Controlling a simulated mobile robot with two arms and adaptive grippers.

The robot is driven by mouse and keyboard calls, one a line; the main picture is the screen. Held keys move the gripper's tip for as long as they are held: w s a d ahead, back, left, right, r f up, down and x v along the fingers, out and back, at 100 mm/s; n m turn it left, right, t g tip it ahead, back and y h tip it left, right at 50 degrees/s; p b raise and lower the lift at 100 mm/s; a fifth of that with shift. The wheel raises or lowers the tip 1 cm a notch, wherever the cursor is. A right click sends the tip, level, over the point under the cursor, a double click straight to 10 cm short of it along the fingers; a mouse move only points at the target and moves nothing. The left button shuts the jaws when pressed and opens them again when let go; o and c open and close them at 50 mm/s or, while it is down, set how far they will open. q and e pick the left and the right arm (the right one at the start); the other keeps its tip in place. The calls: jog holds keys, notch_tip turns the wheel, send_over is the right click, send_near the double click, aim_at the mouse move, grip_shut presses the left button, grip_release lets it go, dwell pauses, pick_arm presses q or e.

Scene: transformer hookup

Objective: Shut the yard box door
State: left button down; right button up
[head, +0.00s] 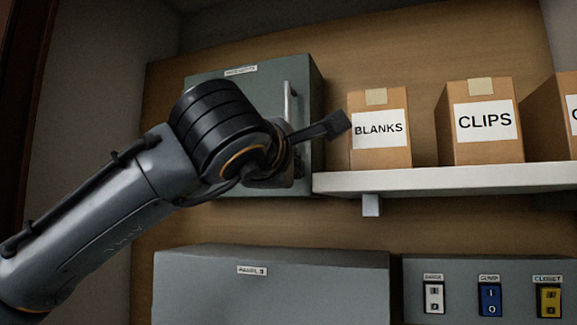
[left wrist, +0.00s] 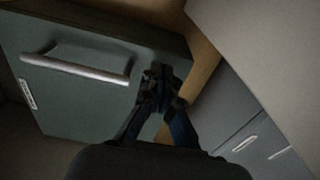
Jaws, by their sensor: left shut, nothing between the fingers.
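The grey-green yard box (head: 215,78) hangs on the wooden back wall, partly hidden behind my left arm. A small label too blurred to read is near its top, and a pale upright handle (head: 289,105) is on its door near the right edge. The door looks flush with the box; I see no clear gap. In the left wrist view the door (left wrist: 75,105) and its bar handle (left wrist: 75,67) show at a tilt. My left gripper (head: 338,125) is shut and empty, its fingertips (left wrist: 159,78) by the box's handle-side edge. I cannot tell if they touch it. My right gripper is out of view.
A white shelf (head: 440,180) right of the box holds cartons marked BLANKS (head: 379,152) and CLIPS (head: 486,146), close to my left gripper. Below are a large grey box (head: 270,295) and a switch panel (head: 460,280). A wall closes off the left side.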

pick_arm(q)
jog(key=shift+a, duration=0.1)
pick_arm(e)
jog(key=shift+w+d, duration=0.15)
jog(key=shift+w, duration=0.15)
pick_arm(q)
jog(key=shift+s, duration=0.1)
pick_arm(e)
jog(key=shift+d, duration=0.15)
pick_arm(q)
jog(key=v, duration=1.2)
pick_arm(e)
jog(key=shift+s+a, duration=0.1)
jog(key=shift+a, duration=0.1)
